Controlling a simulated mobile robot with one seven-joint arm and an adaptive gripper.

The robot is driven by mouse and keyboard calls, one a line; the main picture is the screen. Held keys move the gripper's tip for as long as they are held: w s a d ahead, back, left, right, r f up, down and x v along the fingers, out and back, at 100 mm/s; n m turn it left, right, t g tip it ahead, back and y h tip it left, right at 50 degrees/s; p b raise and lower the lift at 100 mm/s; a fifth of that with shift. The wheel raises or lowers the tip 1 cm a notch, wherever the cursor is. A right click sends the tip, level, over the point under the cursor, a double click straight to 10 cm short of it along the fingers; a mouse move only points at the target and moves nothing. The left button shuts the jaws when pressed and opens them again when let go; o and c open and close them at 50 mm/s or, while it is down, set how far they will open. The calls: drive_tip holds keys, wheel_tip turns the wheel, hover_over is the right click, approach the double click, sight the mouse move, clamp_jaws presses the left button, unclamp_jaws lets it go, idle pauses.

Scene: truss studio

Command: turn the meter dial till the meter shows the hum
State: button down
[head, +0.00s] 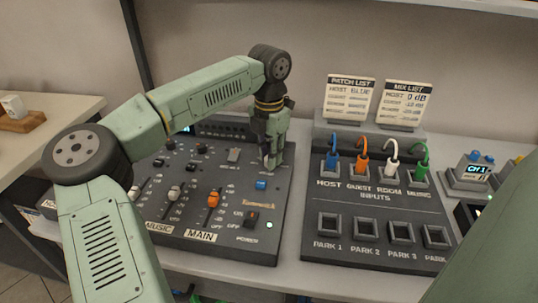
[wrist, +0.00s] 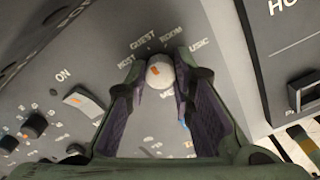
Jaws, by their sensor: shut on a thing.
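The meter dial (wrist: 160,74) is a pale round knob with an orange mark on its top. Labels reading HOST, GUEST, ROOM and MUSIC fan around its far side. My gripper (wrist: 160,90) is shut on the dial, one finger on each side. In the head view my gripper (head: 270,164) points down at the right part of the mixer (head: 225,248), and the dial is hidden there. A dark display strip (head: 222,130) at the mixer's back is partly covered by my arm; its reading is not legible.
A patch panel (head: 378,203) with blue, orange, white and green plugs stands right of the mixer. The patch list card (head: 348,98) and mix list card (head: 403,103) stand behind it. Orange and grey faders and a blue button (head: 261,184) lie near my gripper.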

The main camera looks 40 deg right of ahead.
idle(0.3)
drive_tip(key=c, duration=1.4)
unclamp_jaws()
drive_tip(key=shift+o, duration=0.2)
wheel_tip(320, 180, up, 12)
drive_tip(key=shift+d, duration=0.1)
